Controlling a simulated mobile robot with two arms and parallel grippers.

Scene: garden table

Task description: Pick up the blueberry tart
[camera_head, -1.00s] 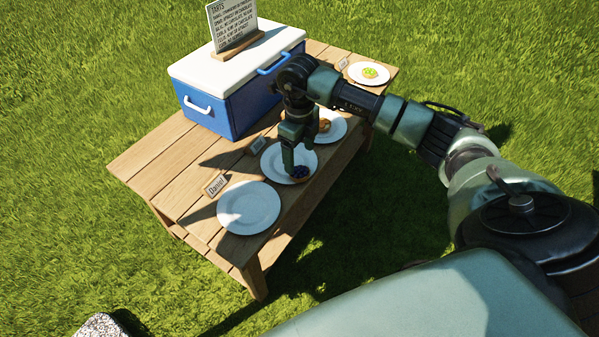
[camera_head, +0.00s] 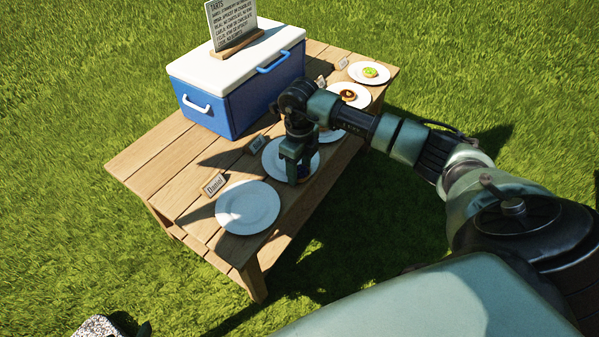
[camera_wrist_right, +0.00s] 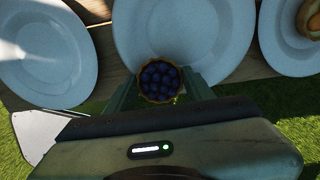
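The blueberry tart (camera_wrist_right: 160,82), a small round crust filled with dark blue berries, sits near the front edge of a white plate (camera_wrist_right: 185,35). In the head view the tart is mostly hidden by my right gripper (camera_head: 296,172), which points down over that plate (camera_head: 272,157). In the right wrist view my gripper's fingers (camera_wrist_right: 160,90) stand apart on either side of the tart. I cannot tell whether they touch it.
An empty plate (camera_head: 248,208) by the "Daniel" card (camera_head: 214,185) lies at the near end of the wooden table (camera_head: 150,160). Plates with other tarts (camera_head: 348,96) (camera_head: 370,72) lie farther along. A blue cooler (camera_head: 235,100) carrying a sign (camera_head: 232,25) stands behind.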

